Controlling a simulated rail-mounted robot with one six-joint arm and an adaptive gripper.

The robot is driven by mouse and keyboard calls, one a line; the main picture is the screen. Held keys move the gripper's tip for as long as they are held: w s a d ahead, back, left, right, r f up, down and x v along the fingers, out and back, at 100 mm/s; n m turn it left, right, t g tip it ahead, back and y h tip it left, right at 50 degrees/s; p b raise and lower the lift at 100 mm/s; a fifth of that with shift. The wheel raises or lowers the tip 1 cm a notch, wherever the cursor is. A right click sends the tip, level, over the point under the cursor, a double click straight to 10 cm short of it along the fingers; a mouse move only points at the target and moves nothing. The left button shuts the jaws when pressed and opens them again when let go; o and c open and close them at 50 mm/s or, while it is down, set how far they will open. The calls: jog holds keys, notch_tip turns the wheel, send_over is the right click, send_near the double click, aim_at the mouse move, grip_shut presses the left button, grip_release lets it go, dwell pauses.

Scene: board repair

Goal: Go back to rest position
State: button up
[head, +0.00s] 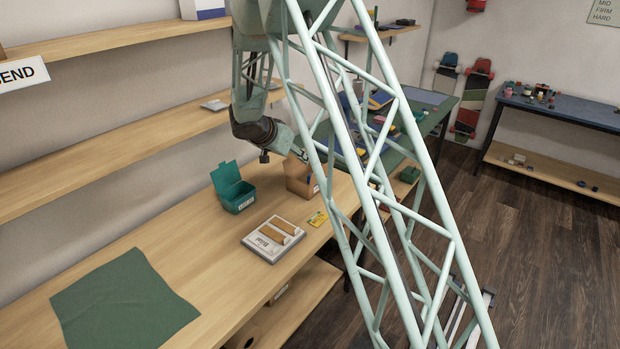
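My arm's pale green lattice link crosses the middle of the head view from top to bottom right. Behind it, my arm's dark wrist joint hangs above the wooden workbench (215,256), over the area of the boxes. The fingers of my gripper cannot be made out; the lattice covers part of that area. Whether it is open, shut or holding something does not show.
An open green box (238,199), a cardboard box (299,183), a grey tray with wooden bars (268,247) and a yellow card (317,218) are on the bench. A green cloth (122,305) lies in front. Shelves (110,165) line the left wall. A dark table (565,112) stands far right.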

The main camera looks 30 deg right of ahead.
jog(key=shift+r, duration=0.1)
jog(key=s+a+r+n+g+y, duration=0.1)
jog(key=s+a+r+n, duration=0.1)
jog(key=s+r, duration=1.1)
jog(key=s+a+r+n+g+y, duration=0.1)
jog(key=s+a+r+n, duration=0.1)
jog(key=s+r, duration=1.15)
jog(key=s+a+n+y, duration=0.2)
jog(key=s+a, duration=0.3)
jog(key=s, duration=0.7)
jog(key=s+a+n+y, duration=0.1)
jog(key=s+a+n, duration=0.2)
jog(key=s, duration=1)
jog(key=s+a+r+n+t+y, duration=0.1)
jog(key=s+a+n+y, duration=0.1)
jog(key=s+a, duration=0.5)
jog(key=shift+s+a+n+y, duration=0.3)
jog(key=shift+s, duration=2.55)
jog(key=shift+w+r, duration=0.1)
jog(key=shift+w, duration=0.05)
